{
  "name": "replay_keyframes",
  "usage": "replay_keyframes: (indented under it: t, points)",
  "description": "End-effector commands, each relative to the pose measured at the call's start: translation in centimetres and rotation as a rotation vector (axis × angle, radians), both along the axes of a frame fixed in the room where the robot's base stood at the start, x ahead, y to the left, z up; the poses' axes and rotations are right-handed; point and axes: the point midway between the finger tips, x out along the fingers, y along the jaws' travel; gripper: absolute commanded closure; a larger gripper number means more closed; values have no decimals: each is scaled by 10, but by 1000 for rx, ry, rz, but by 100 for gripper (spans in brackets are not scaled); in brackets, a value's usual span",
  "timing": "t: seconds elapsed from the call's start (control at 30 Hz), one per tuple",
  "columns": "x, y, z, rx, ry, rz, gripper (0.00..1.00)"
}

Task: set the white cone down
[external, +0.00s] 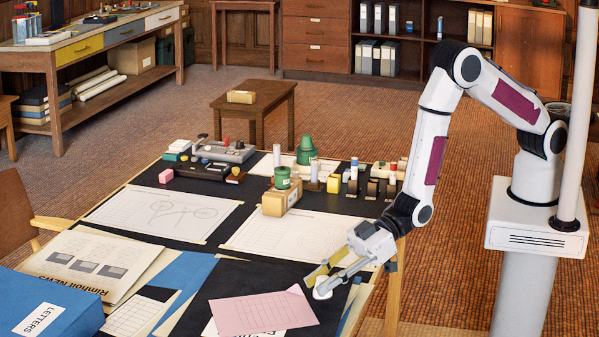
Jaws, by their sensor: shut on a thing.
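My gripper (328,279) is at the right front of the drafting table, above the area beside the pink sheet. It is shut on a small white thing, which I take to be the white cone (321,291). Only a rounded white part shows at the fingertips; the fingers hide the rest. I cannot tell whether its lower end touches the table.
A pink sheet (262,312) lies at the front. A box (282,202) with a green item on it, a green cone (305,151) and several small blocks stand behind. A blue letters box (45,308) is at left. Paper-covered middle is largely clear.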

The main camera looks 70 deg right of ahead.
Motion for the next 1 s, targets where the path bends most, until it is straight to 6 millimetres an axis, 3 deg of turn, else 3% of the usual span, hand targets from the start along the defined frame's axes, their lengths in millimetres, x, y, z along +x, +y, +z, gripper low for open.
replay_keyframes:
  t: [0.5, 1.0]
  points:
    - [0, 0, 59, 3, -1, 0, 100]
    - [0, 0, 69, 0, 0, 0, 100]
